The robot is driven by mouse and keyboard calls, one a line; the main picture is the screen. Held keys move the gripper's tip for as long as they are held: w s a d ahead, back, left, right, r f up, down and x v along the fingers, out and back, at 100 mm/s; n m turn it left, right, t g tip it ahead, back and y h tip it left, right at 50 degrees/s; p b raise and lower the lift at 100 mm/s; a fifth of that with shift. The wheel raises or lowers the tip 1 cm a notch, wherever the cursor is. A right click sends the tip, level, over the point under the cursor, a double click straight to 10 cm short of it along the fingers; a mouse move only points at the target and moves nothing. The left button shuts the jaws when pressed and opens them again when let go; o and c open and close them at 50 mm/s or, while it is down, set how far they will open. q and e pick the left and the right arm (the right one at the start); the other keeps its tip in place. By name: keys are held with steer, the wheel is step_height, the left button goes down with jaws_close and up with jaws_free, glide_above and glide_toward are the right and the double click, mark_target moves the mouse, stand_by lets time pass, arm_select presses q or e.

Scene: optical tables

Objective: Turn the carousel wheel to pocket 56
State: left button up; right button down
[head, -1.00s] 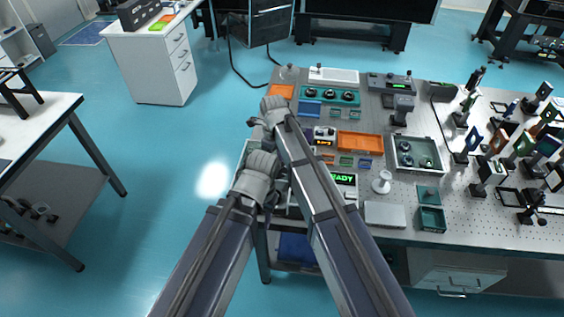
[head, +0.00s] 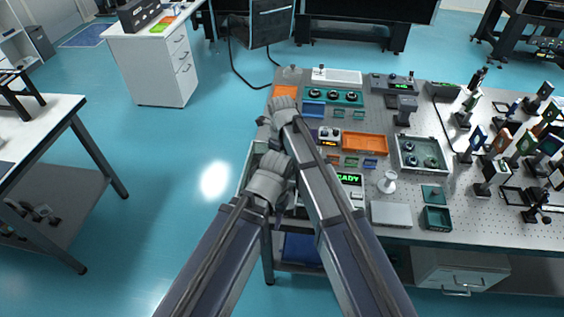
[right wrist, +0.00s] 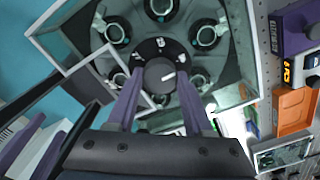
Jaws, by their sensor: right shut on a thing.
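The carousel wheel (right wrist: 115,68) is a dark round disc with several ring-holding pockets, seen in the right wrist view inside a pale frame. A round dark knob (right wrist: 160,75) with a white mark stands at its centre. White numerals lie around the knob, too small to read surely. My right gripper (right wrist: 160,93) is shut on the knob, its purple fingers at either side. In the head view my arms cover the wheel and hide both sets of fingertips. Purple bars at the lower left of the right wrist view may be my left gripper; I cannot tell its state.
Right of my arms, the optical table holds a green READY display (head: 348,178), an orange tray (head: 365,144), a grey tray with round parts (head: 422,155) and a white flask-like piece (head: 387,182). Several optics mounts crowd the far right. Open floor (head: 180,190) lies to the left.

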steer(key=shift+c, duration=1.4)
jaws_free()
steer(key=shift+r, duration=0.15)
step_height(320, 180, up, 8)
steer(key=p, duration=0.8)
steer(key=shift+f, duration=0.2)
steer(key=shift+d, duration=0.1)
